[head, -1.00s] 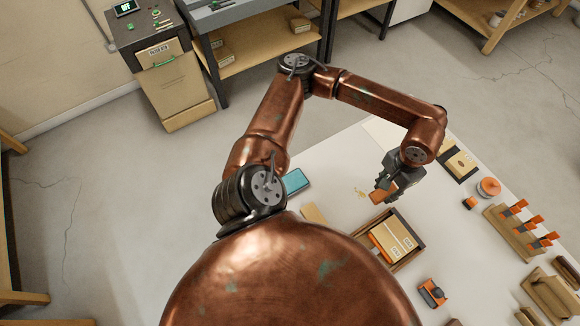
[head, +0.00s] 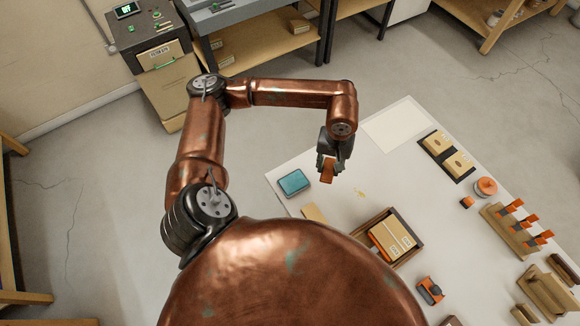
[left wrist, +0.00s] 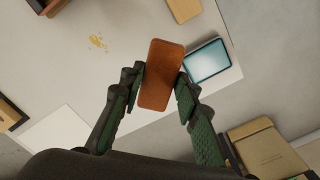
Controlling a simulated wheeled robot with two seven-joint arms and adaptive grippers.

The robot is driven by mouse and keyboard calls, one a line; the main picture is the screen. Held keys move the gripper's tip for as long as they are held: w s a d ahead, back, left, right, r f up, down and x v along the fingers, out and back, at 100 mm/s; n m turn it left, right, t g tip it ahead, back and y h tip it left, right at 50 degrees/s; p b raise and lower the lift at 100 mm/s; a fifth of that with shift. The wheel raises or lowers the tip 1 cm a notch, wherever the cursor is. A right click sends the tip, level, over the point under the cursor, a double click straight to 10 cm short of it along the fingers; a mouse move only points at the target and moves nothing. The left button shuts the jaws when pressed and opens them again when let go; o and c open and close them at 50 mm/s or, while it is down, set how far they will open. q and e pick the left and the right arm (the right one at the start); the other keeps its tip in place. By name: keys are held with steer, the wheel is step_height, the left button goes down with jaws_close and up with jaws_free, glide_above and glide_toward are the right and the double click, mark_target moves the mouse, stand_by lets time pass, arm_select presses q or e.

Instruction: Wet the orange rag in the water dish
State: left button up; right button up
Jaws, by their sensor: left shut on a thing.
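The orange rag (head: 327,171) is a flat, rounded orange-brown piece held in my left gripper (head: 328,162). In the left wrist view the rag (left wrist: 162,75) sits between the two fingers of the gripper (left wrist: 160,98), which is shut on it. The water dish (head: 294,183) is a shallow blue-filled tray near the left corner of the bench. It also shows in the left wrist view (left wrist: 207,62), just right of the rag. The rag is above the bench, to the right of the dish in the head view and apart from it. My right gripper is not in view.
The white bench (head: 340,220) carries an open wooden box (head: 416,250), small yellow crumbs (head: 361,194), a tan block (head: 314,213), a pale sheet (head: 398,126) and a dark tray (head: 430,147) with two blocks. Orange-handled tools (head: 527,222) stand in a rack at the right.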

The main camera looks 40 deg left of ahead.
arm_select(q)
steer(key=a+f+n+p, duration=0.3)
steer(key=a+n+p, duration=0.15)
steer(key=n, duration=0.85)
steer(key=n+p, duration=0.6)
steer(key=n, duration=0.8)
glide_above(294, 182)
step_height(294, 182, down, 4)
steer(key=shift+a+f, duration=0.1)
steer(key=shift+f, duration=0.15)
steer(key=shift+f+b, duration=0.1)
steer(key=shift+b, duration=0.2)
steer(key=shift+f+b, duration=2.3)
steer(key=shift+f, duration=0.55)
steer(key=shift+s+f+b, duration=0.1)
steer(key=shift+f+b, duration=0.4)
steer(key=shift+f, duration=0.1)
step_height(294, 182, up, 7)
steer(key=p, duration=0.4)
